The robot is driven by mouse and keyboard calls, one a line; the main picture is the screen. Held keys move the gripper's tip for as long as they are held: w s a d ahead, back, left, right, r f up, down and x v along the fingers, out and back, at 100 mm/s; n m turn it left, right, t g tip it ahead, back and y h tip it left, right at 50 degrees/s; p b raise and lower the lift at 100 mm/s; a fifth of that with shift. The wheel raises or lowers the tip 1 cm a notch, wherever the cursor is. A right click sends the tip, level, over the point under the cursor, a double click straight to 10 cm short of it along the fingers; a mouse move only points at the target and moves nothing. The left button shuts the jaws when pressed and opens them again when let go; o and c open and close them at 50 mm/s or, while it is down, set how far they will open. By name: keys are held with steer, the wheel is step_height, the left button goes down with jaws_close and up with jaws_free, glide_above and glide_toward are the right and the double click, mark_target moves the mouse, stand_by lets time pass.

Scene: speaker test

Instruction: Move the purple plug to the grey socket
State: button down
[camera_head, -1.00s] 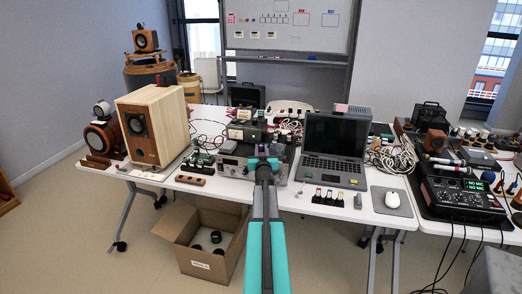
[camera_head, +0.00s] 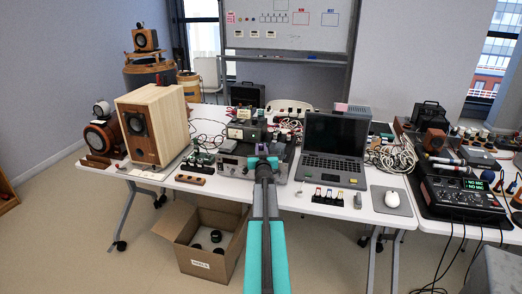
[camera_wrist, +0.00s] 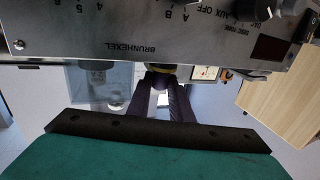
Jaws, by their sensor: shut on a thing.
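In the wrist view my gripper (camera_wrist: 160,82) has its two dark fingers closing together at the tips. They are shut on a small dark piece with a yellowish band (camera_wrist: 160,69), close by the edge of a grey metal panel (camera_wrist: 120,25). It is taken to be the purple plug; its colour is too dark to confirm. In the head view my arm hides the fingertips and the held piece. They are over the grey equipment (camera_head: 233,165) in the middle of the table. I cannot pick out the grey socket in either view.
A wooden speaker (camera_head: 180,122) stands left of my arm and an open laptop (camera_head: 333,145) right of it. A mouse pad (camera_head: 380,205) lies farther right. A cardboard box (camera_head: 225,267) is on the floor. Coiled white cables (camera_head: 390,155) crowd the table.

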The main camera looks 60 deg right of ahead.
steer(key=shift+r, duration=0.1)
steer(key=shift+r, duration=0.8)
step_height(320, 180, up, 2)
steer(key=shift+r+p, duration=0.15)
steer(key=shift+p, duration=0.25)
steer(key=v, duration=1.6)
steer(key=shift+r, duration=0.5)
